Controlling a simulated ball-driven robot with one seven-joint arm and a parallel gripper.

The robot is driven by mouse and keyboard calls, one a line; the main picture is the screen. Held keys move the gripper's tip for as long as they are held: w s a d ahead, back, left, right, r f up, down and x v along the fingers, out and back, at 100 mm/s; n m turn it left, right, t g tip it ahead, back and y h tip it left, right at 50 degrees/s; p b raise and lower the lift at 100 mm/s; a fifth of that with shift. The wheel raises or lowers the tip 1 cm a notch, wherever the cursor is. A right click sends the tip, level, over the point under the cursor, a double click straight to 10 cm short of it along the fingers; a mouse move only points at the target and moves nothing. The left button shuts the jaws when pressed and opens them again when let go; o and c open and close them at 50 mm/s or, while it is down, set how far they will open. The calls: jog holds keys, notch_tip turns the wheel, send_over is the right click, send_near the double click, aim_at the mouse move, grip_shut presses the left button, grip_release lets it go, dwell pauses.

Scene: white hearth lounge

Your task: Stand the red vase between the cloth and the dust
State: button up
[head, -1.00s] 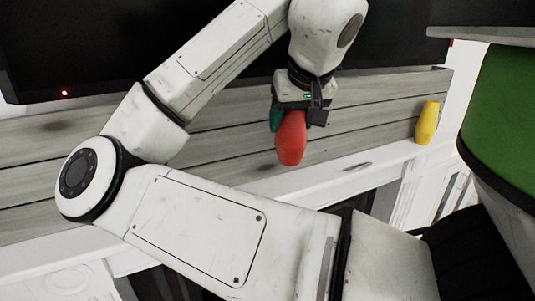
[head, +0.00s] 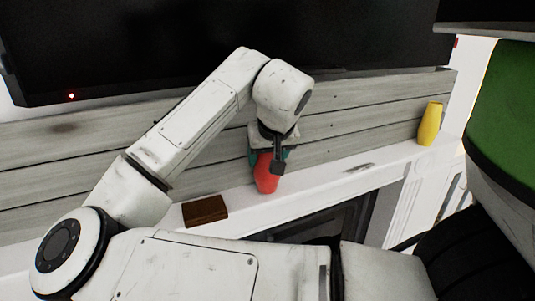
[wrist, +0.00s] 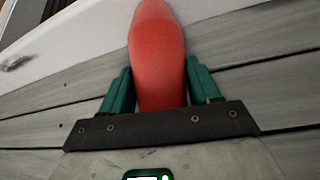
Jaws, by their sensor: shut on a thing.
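The red vase (head: 266,175) is held in my gripper (head: 268,154), whose teal fingers close on its sides. The vase also fills the middle of the wrist view (wrist: 158,65), between the two fingers (wrist: 160,88). It hangs roughly upright over the white mantel; I cannot tell whether its lower end touches the shelf. A dark brown, flat, block-like thing (head: 205,210), perhaps the folded cloth, lies on the mantel to the left of the vase. A grey smudge of dust (head: 358,168) marks the mantel to the right; it also shows in the wrist view (wrist: 16,62).
A yellow vase (head: 429,124) stands farther right on the white mantel (head: 320,176). Grey wood planks (head: 345,125) form the wall behind, with a black screen (head: 190,40) above. The mantel is clear between the brown thing and the dust.

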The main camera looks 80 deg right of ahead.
jog(key=shift+f, duration=0.1)
jog(key=o, duration=1.4)
jog(key=shift+r, duration=0.25)
jog(key=v, duration=1.1)
jog(key=shift+s+a+r+b, duration=0.15)
jog(key=shift+r+b, duration=0.2)
